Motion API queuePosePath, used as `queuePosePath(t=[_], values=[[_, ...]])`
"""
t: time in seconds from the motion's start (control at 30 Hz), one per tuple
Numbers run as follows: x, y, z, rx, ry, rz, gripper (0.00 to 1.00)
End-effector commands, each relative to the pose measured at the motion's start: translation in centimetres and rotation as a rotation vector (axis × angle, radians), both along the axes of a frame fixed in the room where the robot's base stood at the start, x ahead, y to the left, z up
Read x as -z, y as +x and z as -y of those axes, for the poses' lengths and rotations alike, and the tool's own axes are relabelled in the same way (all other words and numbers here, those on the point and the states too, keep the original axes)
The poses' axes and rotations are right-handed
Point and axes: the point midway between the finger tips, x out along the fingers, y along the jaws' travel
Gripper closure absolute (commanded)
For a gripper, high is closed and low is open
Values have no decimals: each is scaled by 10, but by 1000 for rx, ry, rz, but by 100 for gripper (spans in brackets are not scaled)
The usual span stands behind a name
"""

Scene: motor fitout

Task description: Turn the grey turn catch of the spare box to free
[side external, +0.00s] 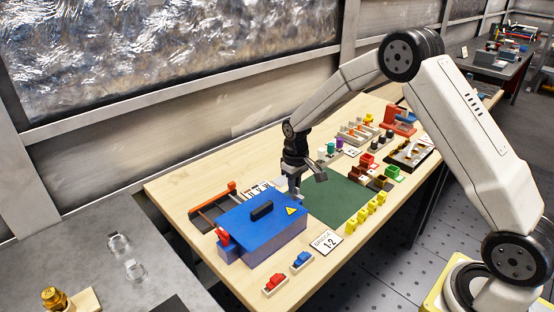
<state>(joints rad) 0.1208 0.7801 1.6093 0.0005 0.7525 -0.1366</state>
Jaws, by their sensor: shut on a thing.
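The blue box (240,217), which I take for the spare box, stands at the front left of the wooden table with its lid down. It has a black handle (262,210) and a yellow warning triangle (291,210) on top, and a red part (223,237) at its left end. My gripper (296,195) points down at the box's far right corner and is shut there. The grey turn catch is mostly hidden between the fingers, so its angle cannot be told.
A green mat (338,198) lies right of the box. Yellow pieces (366,214) line its near edge. A "1-2" card (325,243) and small red (275,283) and blue (302,262) parts lie in front. A dark rack (212,207) stands behind the box.

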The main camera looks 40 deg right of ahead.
Motion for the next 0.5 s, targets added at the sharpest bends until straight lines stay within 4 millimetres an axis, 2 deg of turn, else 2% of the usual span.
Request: queuePosePath(t=[0.07, 0.1, 0.2, 0.5], values=[[-1, 1, 0, -3, -1, 2, 100], [-1, 1, 0, -3, -1, 2, 74], [-1, 1, 0, -2, -1, 2, 49], [-1, 0, 0, 0, -1, 1, 49]])
